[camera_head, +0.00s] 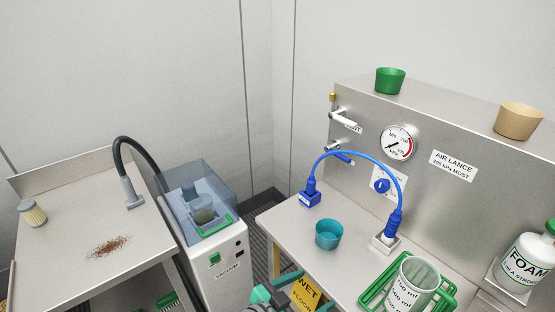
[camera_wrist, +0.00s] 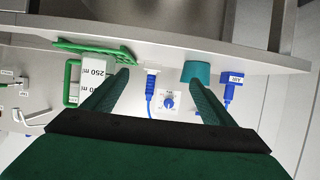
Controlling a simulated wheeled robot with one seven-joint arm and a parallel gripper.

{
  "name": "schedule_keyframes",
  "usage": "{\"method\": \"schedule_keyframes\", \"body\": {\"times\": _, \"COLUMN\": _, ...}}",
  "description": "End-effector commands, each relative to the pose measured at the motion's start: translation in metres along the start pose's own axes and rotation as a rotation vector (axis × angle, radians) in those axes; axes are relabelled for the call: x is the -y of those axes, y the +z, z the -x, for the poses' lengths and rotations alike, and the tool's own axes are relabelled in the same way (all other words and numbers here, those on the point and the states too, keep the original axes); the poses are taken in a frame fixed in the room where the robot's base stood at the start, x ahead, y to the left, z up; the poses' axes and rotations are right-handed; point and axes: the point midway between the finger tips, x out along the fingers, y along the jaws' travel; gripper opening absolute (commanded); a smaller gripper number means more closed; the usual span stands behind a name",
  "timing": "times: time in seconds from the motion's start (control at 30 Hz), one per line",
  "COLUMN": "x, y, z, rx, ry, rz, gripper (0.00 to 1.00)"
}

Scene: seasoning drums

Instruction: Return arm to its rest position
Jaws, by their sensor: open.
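My gripper (camera_head: 283,290) shows at the bottom edge of the head view, in front of the right bench (camera_head: 290,223). Only its teal end shows there, with a yellow sign partly behind it. In the wrist view my gripper (camera_wrist: 160,80) has its two green fingers spread wide apart, with nothing between them. The wrist view looks towards the bench and its panel, which appear upside down. The rest of my arm is largely out of view.
A teal cup (camera_head: 329,234), a blue hose (camera_head: 360,153) and a measuring jug (camera_head: 413,284) on a green rack stand on the right bench. The vacuum unit (camera_head: 217,262) stands left of it. The left table (camera_head: 70,205) has brown powder (camera_head: 109,246).

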Motion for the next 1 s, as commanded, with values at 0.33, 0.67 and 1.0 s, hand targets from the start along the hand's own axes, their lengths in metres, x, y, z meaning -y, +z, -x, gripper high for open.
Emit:
{"method": "schedule_keyframes", "body": {"times": 0.33, "x": -0.001, "y": 0.028, "z": -0.005, "rx": 0.001, "ry": -0.094, "rz": 0.111, "gripper": 0.78}}
{"method": "schedule_keyframes", "body": {"times": 0.67, "x": -0.007, "y": 0.076, "z": -0.003, "rx": 0.008, "ry": -0.251, "rz": 0.261, "gripper": 0.78}}
{"method": "schedule_keyframes", "body": {"times": 1.0, "x": -0.037, "y": 0.153, "z": 0.031, "rx": 0.017, "ry": -0.532, "rz": 0.422, "gripper": 0.78}}
